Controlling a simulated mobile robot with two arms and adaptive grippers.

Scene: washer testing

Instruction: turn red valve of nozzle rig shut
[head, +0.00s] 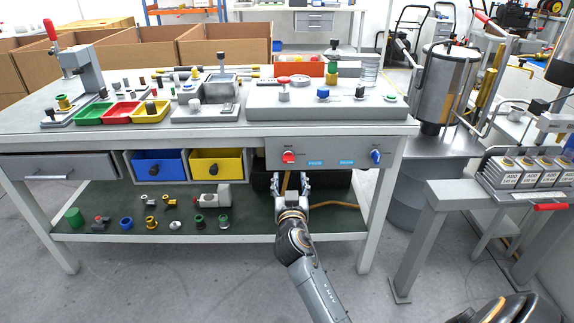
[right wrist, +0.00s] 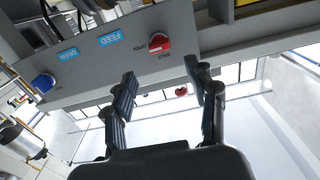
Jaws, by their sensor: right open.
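The red valve knob (head: 289,157) is on the grey front panel (head: 330,153) under the tabletop of the bench. In the right wrist view the red knob (right wrist: 159,43) is just beyond my fingertips, with lettering around it. My right gripper (head: 291,181) is below the knob and points up towards the panel. In the right wrist view its two fingers (right wrist: 162,80) are spread apart with nothing between them. They appear apart from the knob. My left gripper is not in view.
A blue knob (head: 376,156) sits on the same panel to the right, past two blue labels. Blue (head: 160,163) and yellow (head: 217,162) bins stand left of the panel. A lower shelf (head: 100,228) holds several small fittings. A bench leg (head: 377,220) stands to the right.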

